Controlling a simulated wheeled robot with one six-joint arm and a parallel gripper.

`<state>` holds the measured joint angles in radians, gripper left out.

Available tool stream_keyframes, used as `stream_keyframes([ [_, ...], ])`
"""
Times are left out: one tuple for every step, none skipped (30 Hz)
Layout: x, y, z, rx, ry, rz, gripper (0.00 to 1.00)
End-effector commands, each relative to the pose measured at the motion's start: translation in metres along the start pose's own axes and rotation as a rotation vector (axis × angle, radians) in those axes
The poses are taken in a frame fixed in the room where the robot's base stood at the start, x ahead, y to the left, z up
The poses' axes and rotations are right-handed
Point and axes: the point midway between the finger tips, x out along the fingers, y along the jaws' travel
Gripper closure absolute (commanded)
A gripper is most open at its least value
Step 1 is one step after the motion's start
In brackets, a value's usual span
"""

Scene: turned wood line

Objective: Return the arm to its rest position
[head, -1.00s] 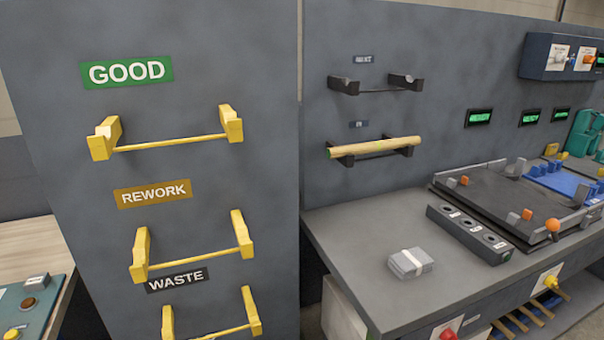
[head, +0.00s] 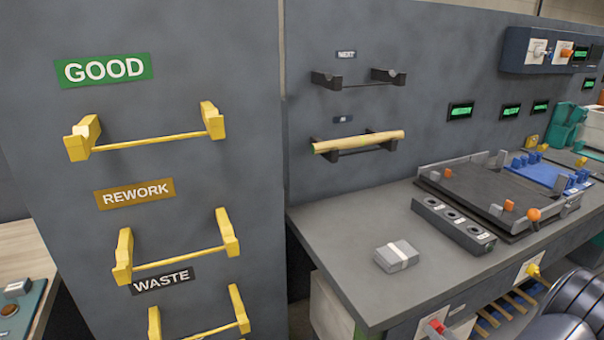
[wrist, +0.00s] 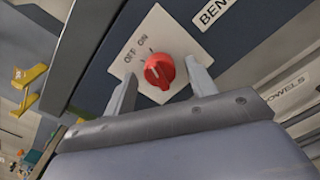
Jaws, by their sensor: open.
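My gripper (wrist: 160,84) shows in the wrist view with its two grey fingers apart and nothing held. A red rotary knob (wrist: 159,70) on a white plate (wrist: 142,46) marked OFF and ON appears between and beyond the fingers, with a visible gap on each side. The plate is on the dark front of the bench. The red knob also shows at the bottom of the head view (head: 436,326). In the head view, dark rounded links of my arm (head: 568,312) show at the lower right; the gripper itself is out of that view.
The grey bench (head: 345,240) carries a grey block (head: 397,256), a strip with several round holes (head: 453,224) and a dark fixture (head: 480,188). A wooden dowel (head: 358,142) lies on a wall rack. Yellow GOOD, REWORK and WASTE racks at left look empty. A yellow knob (head: 533,270) is on the bench front.

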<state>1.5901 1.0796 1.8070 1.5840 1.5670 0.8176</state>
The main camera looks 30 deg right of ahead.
Motion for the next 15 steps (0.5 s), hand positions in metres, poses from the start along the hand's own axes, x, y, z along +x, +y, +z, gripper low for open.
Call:
stream_keyframes([
  [-0.001, -0.0034, -0.0046, -0.046, -0.001, -0.002, 0.46],
  [-0.0011, -0.0035, -0.0046, -0.076, -0.001, -0.001, 0.46],
  [-0.0012, -0.0036, -0.0044, -0.116, -0.001, -0.001, 0.46],
  [-0.0012, -0.0038, -0.0045, -0.146, -0.001, -0.001, 0.46],
  [-0.0012, -0.0039, -0.0047, -0.175, -0.001, -0.001, 0.46],
  [-0.0013, -0.0041, -0.0047, -0.216, -0.001, -0.001, 0.46],
  [-0.0013, -0.0041, -0.0045, -0.246, -0.001, -0.001, 0.46],
  [-0.0013, -0.0042, -0.0047, -0.276, -0.001, -0.001, 0.46],
  [-0.0014, -0.0043, -0.0049, -0.316, -0.001, -0.001, 0.46],
  [-0.0014, -0.0043, -0.0048, -0.347, -0.001, -0.001, 0.46],
  [-0.0014, -0.0044, -0.0049, -0.378, -0.001, -0.001, 0.46],
  [-0.0014, -0.0045, -0.0051, -0.418, -0.001, -0.001, 0.46],
  [-0.0014, -0.0045, -0.0049, -0.448, -0.001, -0.001, 0.46],
  [-0.0015, -0.0046, -0.0048, -0.477, -0.001, -0.001, 0.46],
  [-0.0015, -0.0047, -0.0049, -0.516, -0.001, -0.001, 0.46],
])
